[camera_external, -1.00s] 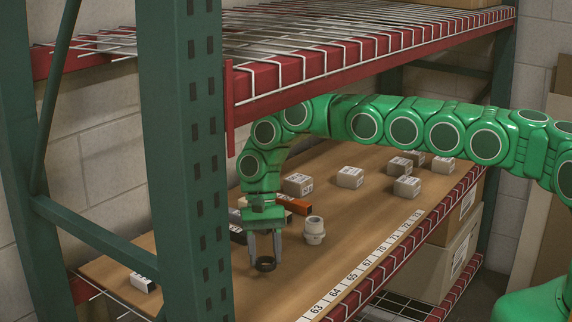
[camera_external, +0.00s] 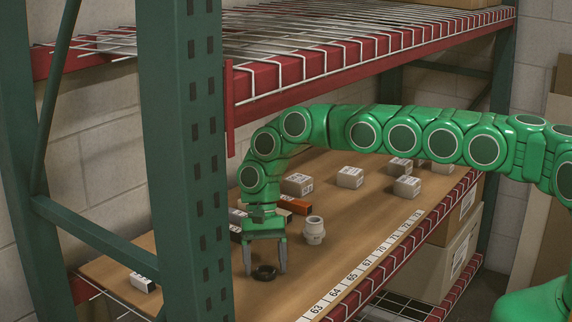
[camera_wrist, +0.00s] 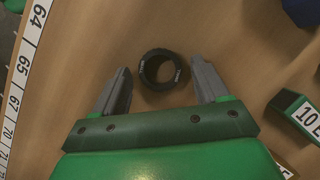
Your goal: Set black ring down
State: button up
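The black ring (camera_external: 264,274) lies flat on the brown shelf board (camera_external: 345,215). In the wrist view the ring (camera_wrist: 143,76) sits between the fingertips, with its hole facing the camera. My gripper (camera_external: 265,271) is open, pointing down over the ring. In the wrist view my gripper (camera_wrist: 159,67) shows a clear gap between each finger and the ring. Nothing is held.
A white cylindrical fitting (camera_external: 314,231) stands right of the gripper. An orange-ended box (camera_external: 294,206) lies behind it. Several small boxes stand farther back. A numbered strip (camera_external: 366,264) runs along the front edge. A green rack post (camera_external: 188,160) stands at left, and a wire shelf (camera_external: 330,60) hangs above.

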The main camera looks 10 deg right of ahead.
jog(key=v, duration=1.2)
jog(key=shift+o, duration=0.2)
jog(key=shift+r, duration=0.1)
dwell(4.1)
